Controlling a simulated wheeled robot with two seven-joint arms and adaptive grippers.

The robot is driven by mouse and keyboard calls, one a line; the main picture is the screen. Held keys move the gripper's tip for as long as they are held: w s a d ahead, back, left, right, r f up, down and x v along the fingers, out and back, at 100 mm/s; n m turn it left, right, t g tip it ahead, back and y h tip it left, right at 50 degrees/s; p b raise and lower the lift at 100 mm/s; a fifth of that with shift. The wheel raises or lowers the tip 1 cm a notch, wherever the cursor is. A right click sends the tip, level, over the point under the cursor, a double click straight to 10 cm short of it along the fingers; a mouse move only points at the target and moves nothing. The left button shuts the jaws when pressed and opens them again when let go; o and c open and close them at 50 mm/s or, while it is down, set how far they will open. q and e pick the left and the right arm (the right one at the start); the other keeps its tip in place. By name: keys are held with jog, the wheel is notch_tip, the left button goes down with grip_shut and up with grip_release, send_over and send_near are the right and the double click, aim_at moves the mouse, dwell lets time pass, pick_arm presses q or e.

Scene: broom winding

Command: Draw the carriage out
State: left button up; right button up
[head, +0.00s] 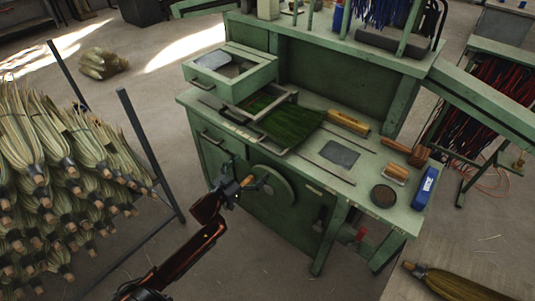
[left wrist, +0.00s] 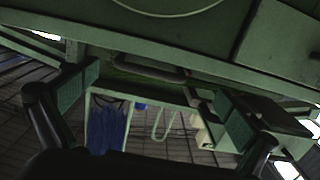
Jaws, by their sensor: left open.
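The carriage seems to be the metal frame (head: 270,112) on the left part of the green bench's top, with dark green broom bristles (head: 292,121) lying in it. A pale bar runs along the frame. My left gripper (head: 246,187) is open and empty in front of the bench, lower than the top and apart from the frame. In the left wrist view its two padded fingers (left wrist: 158,92) stand wide apart. A grey bar-like handle (left wrist: 148,68) shows beyond them, with nothing between the fingers. My right gripper is out of view.
A green open box (head: 232,72) stands at the bench's back left. A round wheel (head: 274,186) is on the bench front beside my gripper. A mallet (head: 405,152) and a blue box (head: 425,187) lie at right. A rack of broom bundles (head: 60,170) stands at left.

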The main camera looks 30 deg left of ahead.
aim_at(268, 150)
pick_arm(q)
jog(key=w, duration=0.2)
jog(key=w+d+r+b, duration=0.1)
jog(key=w, duration=0.2)
jog(key=w+r, duration=0.1)
jog(key=w, duration=0.2)
jog(key=shift+d+b, duration=0.15)
jog(key=shift+b, duration=0.2)
jog(key=shift+s+r, duration=0.1)
jog(key=shift+r, duration=0.1)
jog(key=c, duration=1.5)
